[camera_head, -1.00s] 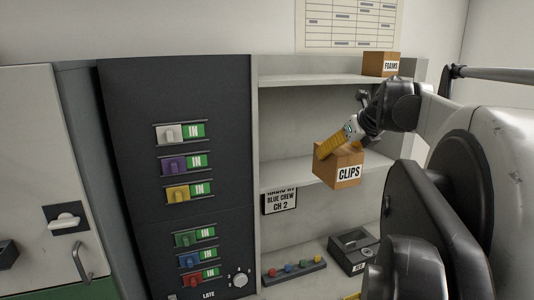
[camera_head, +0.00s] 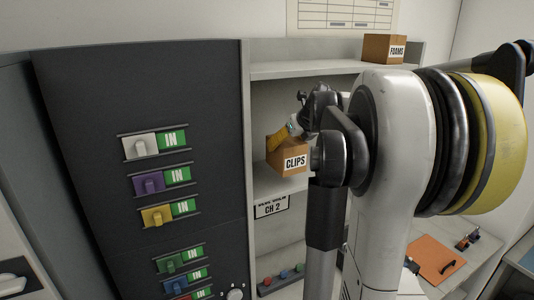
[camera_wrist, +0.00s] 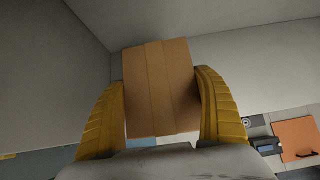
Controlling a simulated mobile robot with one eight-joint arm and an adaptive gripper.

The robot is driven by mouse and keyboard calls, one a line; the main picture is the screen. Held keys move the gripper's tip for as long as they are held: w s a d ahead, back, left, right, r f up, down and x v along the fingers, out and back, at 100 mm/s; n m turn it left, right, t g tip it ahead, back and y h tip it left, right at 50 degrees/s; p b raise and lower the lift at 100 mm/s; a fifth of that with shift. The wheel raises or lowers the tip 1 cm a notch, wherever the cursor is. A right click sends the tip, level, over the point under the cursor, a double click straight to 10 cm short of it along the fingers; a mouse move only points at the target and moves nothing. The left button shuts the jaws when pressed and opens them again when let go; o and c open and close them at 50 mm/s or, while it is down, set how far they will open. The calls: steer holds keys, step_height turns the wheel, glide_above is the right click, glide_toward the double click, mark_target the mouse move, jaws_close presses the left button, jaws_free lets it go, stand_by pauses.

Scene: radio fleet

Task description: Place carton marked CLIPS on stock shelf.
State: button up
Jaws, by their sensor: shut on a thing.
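The brown carton marked CLIPS (camera_head: 294,162) is held by my gripper (camera_head: 280,137) in the head view, at the middle shelf level of the stock shelf (camera_head: 284,180). The wrist view shows the carton (camera_wrist: 160,90) between the two yellow ribbed fingers, one on each side of it. My gripper is shut on the carton. Whether the carton's underside touches the shelf board cannot be told. My arm hides the right part of the shelf.
A carton marked FOAMS (camera_head: 384,48) stands on the top board. A black panel (camera_head: 120,100) with coloured switches is at the left. A sign reading CH 2 (camera_head: 271,206) hangs below the middle board. An orange sheet (camera_head: 436,257) lies on the counter at the right.

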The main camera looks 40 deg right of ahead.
mark_target(292, 145)
steer(key=shift+w+d+f, duration=0.1)
steer(key=shift+w+f, duration=0.2)
steer(key=shift+w, duration=0.25)
steer(key=shift+w+f, duration=0.3)
steer(key=shift+w, duration=0.25)
step_height(292, 145, down, 4)
steer(key=shift+w+f+p, duration=0.1)
steer(key=shift+p, duration=0.6)
steer(key=o, duration=1.4)
steer(key=shift+f, duration=0.15)
steer(key=shift+s+r, duration=0.2)
steer(key=shift+r, duration=0.15)
steer(key=b+v, duration=0.2)
steer(key=v, duration=0.9)
steer(key=shift+s+r, duration=0.2)
steer(key=shift+s, duration=0.05)
